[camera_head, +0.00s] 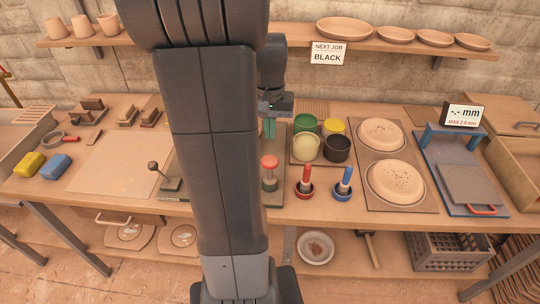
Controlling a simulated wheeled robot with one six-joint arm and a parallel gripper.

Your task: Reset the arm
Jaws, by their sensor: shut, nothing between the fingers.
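My arm rises through the middle of the view and hides a wide strip of the workbench (425,122). My gripper (269,130) hangs behind the arm, fingers pointing down, near the back of the bench. It is shut and holds nothing. It is just left of several cups, among them a green cup (306,124) and a black cup (338,149). A red-topped stamp (269,163) stands in front of it, close to the arm's edge. I cannot tell how high the fingertips are above the bench.
Red (305,181) and blue (345,183) handled tools stand near the front edge. A lever (154,168) stands left of the arm. An upper shelf (400,45) runs behind.

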